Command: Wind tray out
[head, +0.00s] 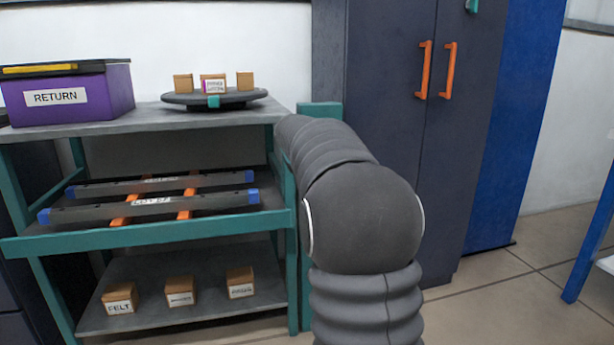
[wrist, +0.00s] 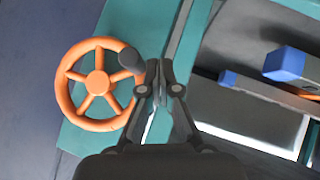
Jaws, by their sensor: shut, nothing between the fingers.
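An orange handwheel (wrist: 98,84) with several spokes is mounted on a teal panel (wrist: 80,140) in the wrist view. Its dark crank knob (wrist: 131,60) stands out at the upper right of the rim. My gripper (wrist: 153,72) is shut and empty, just right of the knob; I cannot tell whether they touch. In the head view a teal-edged tray (head: 150,238) forms the rack's middle level and bears two dark bars (head: 150,207) with blue ends, lying across orange strips. The handwheel and my gripper are hidden behind my arm there.
A purple RETURN box (head: 70,96) and a round stand (head: 180,99) with small boxes sit on the top shelf. Several cartons (head: 180,291) sit on the bottom shelf. A dark cabinet (head: 390,130) with orange handles stands right of the rack.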

